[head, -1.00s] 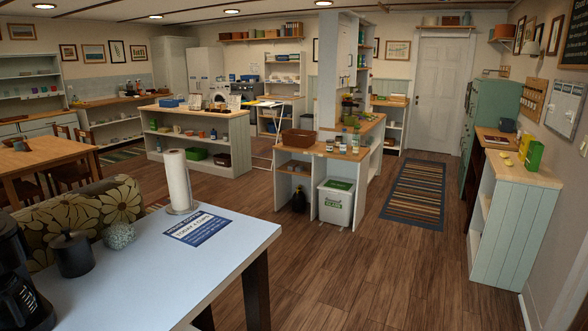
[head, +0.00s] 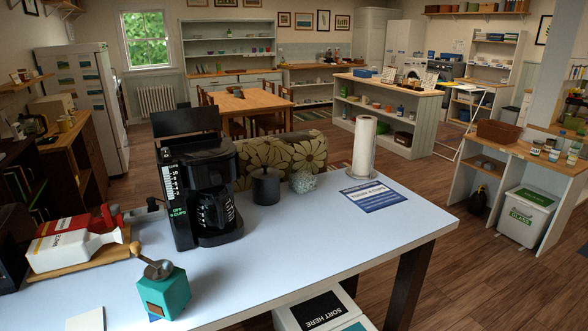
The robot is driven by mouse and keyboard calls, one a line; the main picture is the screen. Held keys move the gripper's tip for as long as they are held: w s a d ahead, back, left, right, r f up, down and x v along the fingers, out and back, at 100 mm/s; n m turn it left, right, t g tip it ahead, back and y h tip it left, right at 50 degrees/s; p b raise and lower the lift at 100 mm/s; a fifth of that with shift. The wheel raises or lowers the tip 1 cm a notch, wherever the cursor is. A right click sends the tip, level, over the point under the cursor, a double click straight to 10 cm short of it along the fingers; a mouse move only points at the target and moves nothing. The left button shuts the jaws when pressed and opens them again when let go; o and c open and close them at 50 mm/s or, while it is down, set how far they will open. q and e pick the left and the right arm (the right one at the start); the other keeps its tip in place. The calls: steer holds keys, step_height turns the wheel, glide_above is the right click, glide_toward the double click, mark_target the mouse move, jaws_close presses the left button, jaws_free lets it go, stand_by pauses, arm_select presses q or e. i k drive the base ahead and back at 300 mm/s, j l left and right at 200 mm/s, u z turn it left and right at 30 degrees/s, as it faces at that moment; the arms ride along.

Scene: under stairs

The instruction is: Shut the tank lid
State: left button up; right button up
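A black coffee maker (head: 200,185) stands on the white-topped table (head: 300,235), left of centre in the head view. A flat dark panel (head: 184,121) rises upright at the back of its top; it looks like the tank lid standing open. The tank opening is not clearly visible. A water-level scale and a green display show on the machine's front left side. A glass carafe (head: 214,211) sits inside the machine. Neither of my grippers is in view.
The table's front middle is clear.

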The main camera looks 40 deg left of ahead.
mark_target(185, 119)
steer(key=u, duration=0.45)
steer(key=i+j+u, duration=0.1)
steer(key=j+u, duration=0.3)
steer(key=i+j+u, duration=0.1)
steer(key=u, duration=0.25)
steer(key=i+j+u, duration=0.15)
steer(key=j+u, duration=0.25)
